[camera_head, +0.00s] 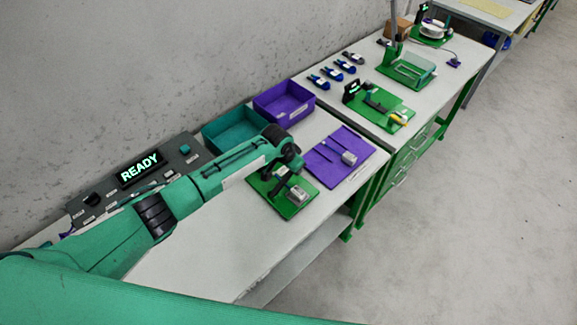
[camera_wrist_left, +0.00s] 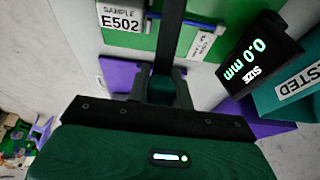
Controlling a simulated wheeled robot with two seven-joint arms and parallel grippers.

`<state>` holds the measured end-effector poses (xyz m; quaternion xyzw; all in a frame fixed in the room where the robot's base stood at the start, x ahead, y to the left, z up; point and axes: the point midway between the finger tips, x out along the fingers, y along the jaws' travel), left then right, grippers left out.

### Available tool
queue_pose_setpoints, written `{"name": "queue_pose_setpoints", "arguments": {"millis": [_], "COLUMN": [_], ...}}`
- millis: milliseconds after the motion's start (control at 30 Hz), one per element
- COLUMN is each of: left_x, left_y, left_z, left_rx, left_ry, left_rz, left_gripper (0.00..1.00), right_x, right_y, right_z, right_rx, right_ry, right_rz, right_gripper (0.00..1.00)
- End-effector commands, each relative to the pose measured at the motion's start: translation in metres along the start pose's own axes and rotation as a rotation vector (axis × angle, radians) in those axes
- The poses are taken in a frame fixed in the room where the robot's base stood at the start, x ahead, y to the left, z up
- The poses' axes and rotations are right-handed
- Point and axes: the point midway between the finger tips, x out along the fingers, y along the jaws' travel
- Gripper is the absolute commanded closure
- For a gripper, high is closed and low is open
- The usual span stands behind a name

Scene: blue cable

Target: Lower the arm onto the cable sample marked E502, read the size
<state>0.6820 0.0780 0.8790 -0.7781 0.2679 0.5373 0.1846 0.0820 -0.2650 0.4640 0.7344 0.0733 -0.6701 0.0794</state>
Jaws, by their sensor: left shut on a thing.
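The sample label reading E502 (camera_wrist_left: 121,17) is at the top left of the left wrist view. A thin blue cable (camera_wrist_left: 200,20) runs beside it over a green plate (camera_wrist_left: 120,45). A dark measuring arm (camera_wrist_left: 168,38) crosses above the cable; I cannot tell whether they touch. The size display (camera_wrist_left: 252,58) reads 0.0 mm. My left gripper (camera_wrist_left: 160,88) is shut on the measuring arm. In the head view my left gripper (camera_head: 287,150) is over the green plate (camera_head: 288,208), partly hiding the gauge. My right gripper is not in view.
A panel reading READY (camera_head: 140,168) stands by the wall. A teal bin (camera_head: 232,130) and a purple bin (camera_head: 284,103) stand behind the gripper. A purple plate (camera_head: 325,175) lies to its right. Another green fixture (camera_head: 395,118) is on the farther bench. The near bench surface (camera_head: 215,255) is clear.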

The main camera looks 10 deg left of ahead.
Motion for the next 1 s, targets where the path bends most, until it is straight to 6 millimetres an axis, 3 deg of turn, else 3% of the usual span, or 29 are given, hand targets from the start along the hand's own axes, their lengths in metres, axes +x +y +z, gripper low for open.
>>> {"name": "queue_pose_setpoints", "arguments": {"millis": [100, 467, 1000], "left_x": [0.017, 0.045, 0.059], "left_y": [0.001, 0.001, 0.001], "left_z": [-0.004, -0.003, 0.002], "left_rx": [-0.001, 0.000, 0.000], "left_ry": [-0.109, -0.353, -0.359], "left_rz": [0.001, 0.001, 0.001], "left_gripper": [1.00, 1.00, 1.00], "right_x": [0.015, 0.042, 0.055], "right_y": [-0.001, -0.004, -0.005], "right_z": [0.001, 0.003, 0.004], "right_rx": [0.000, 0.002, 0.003], "right_ry": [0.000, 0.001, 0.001], "right_rz": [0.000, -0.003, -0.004], "right_gripper": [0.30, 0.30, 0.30]}}
